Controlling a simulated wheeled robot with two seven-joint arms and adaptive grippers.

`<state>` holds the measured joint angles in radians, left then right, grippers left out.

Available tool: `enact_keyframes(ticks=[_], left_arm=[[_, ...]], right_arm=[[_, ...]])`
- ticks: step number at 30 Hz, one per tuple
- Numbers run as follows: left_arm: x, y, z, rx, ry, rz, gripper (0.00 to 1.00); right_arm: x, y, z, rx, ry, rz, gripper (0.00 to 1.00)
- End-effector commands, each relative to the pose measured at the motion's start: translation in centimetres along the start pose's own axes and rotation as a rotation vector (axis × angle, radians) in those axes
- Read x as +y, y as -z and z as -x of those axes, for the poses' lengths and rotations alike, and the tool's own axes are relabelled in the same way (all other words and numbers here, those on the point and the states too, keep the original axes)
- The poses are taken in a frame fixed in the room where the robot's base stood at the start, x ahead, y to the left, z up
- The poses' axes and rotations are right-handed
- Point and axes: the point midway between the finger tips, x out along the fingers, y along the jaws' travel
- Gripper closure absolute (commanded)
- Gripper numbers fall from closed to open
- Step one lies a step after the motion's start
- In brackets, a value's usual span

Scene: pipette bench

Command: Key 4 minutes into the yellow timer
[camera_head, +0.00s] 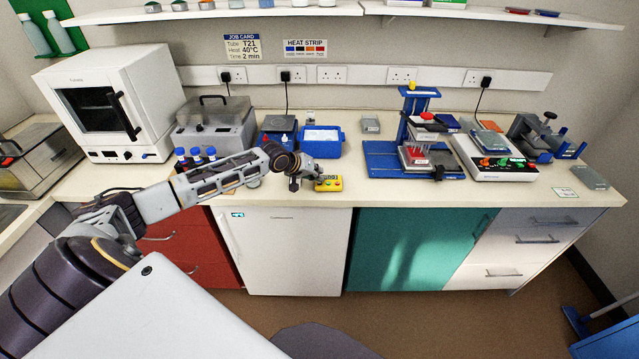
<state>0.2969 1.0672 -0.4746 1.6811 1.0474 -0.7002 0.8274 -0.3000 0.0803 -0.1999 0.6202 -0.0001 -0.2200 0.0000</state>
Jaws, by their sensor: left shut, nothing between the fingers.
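The yellow timer (328,184) lies on the bench near its front edge, left of the middle. Small coloured buttons show on it, but its display is too small to read. My left gripper (312,180) is shut and empty, at the left end of the timer with its fingertips close to or over it. I cannot tell whether they touch it. The gripper hides part of the timer's left side. My right gripper is not in view.
A blue tub (321,149) stands behind the timer. Blue-capped bottles (196,155) stand to the left, behind my forearm. A blue press stand (382,160) is to the right. The bench between the timer and the stand is clear. A job card (242,47) hangs on the wall.

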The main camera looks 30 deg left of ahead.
Motion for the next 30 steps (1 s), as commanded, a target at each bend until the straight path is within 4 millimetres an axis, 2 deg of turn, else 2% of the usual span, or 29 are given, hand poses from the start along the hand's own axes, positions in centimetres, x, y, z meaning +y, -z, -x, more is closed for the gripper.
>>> enact_keyframes(ticks=[23,30], left_arm=[[-0.22,-0.24,-0.30,-0.001,0.000,0.000,1.00],[0.02,-0.01,0.02,-0.001,0.000,0.000,1.00]], right_arm=[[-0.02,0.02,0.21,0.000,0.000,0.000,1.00],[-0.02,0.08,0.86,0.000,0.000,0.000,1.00]])
